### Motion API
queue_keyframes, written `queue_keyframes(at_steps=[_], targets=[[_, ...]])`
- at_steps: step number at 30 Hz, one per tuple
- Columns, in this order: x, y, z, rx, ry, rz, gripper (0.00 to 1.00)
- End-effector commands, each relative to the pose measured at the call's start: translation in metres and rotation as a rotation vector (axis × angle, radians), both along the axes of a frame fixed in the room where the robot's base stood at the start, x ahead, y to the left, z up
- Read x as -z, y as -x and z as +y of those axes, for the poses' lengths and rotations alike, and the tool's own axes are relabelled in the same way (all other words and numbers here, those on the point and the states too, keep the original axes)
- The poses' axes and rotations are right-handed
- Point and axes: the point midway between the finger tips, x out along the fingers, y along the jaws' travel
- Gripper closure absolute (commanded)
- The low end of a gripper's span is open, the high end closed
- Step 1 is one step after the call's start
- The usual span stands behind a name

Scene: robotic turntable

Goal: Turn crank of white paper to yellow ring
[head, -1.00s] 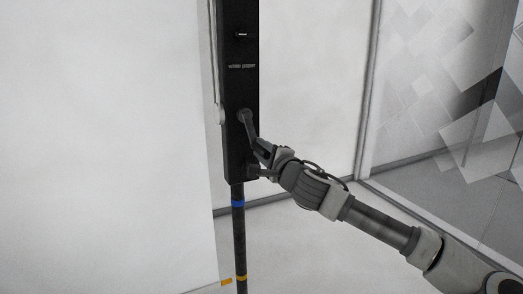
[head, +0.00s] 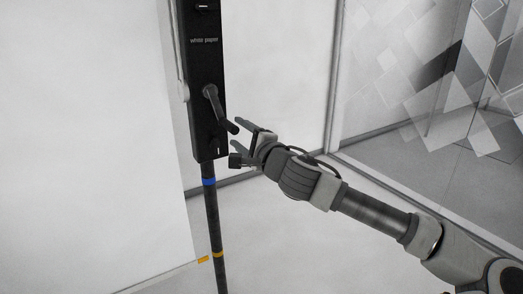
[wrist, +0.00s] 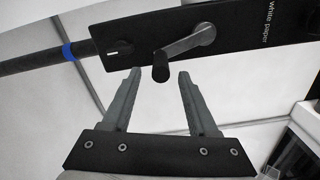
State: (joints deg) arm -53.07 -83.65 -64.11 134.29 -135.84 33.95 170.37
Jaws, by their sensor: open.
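The crank (head: 213,103) sits on a black upright panel (head: 198,60) labelled "white paper"; its arm points down and right to a dark handle. In the wrist view the crank (wrist: 186,43) ends in a handle (wrist: 160,68). My gripper (head: 240,133) is open just right of the handle. In the wrist view its fingertips (wrist: 160,75) stand either side of the handle end, with gaps on both sides. The yellow ring (head: 218,254) is low on the dark pole. The white paper (head: 90,130) hangs at left; an orange mark (head: 203,260) at its lower corner is nearly level with the ring.
A blue ring (head: 209,182) circles the pole just below the panel; it also shows in the wrist view (wrist: 68,52). A glass wall with a diamond pattern (head: 440,85) stands at right. Floor between is clear.

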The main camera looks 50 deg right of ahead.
Motion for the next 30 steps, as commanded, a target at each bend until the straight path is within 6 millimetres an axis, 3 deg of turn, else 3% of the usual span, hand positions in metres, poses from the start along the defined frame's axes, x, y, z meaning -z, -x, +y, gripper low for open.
queue_keyframes(at_steps=[15,22,30], targets=[[0.0,0.078,0.028,0.003,0.002,0.001,0.41],[0.0,0.096,0.035,0.0,0.0,0.001,0.41],[0.0,0.102,0.038,-0.003,0.001,0.001,0.41]])
